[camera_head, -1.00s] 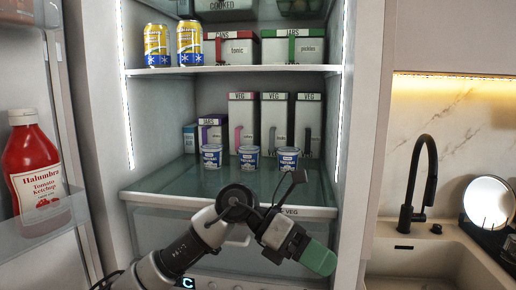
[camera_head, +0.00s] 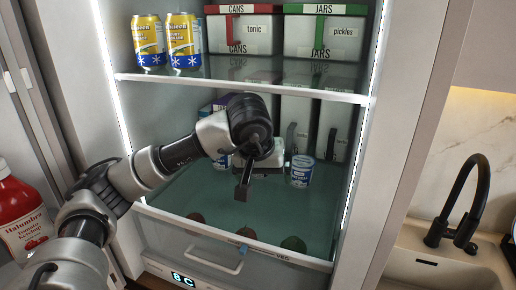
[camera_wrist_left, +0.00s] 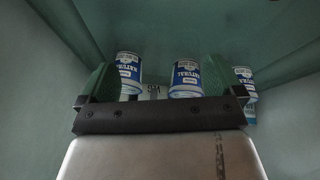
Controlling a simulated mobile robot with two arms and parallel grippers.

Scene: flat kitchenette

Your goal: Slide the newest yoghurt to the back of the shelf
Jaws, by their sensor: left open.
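Small white and blue yoghurt cups stand in a row on the glass shelf (camera_head: 240,205) of the open fridge. The right cup (camera_head: 301,170) shows clearly in the head view; the left cup (camera_head: 221,162) is partly covered by my arm, and the middle of the row is hidden. My left gripper (camera_head: 268,158) reaches in over this shelf, in front of the row. In the wrist view its green-padded fingers (camera_wrist_left: 157,82) are open, with one cup (camera_wrist_left: 128,72) and another cup (camera_wrist_left: 185,76) showing between them. A third cup (camera_wrist_left: 246,84) shows outside the right finger. I cannot tell which cup is newest.
Tall labelled boxes (camera_head: 333,130) stand behind the cups. The shelf above (camera_head: 240,84) holds yellow cans (camera_head: 184,40) and bins (camera_head: 325,35). A drawer (camera_head: 215,255) lies below. A ketchup bottle (camera_head: 22,215) stands left; the sink (camera_head: 440,265) is right.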

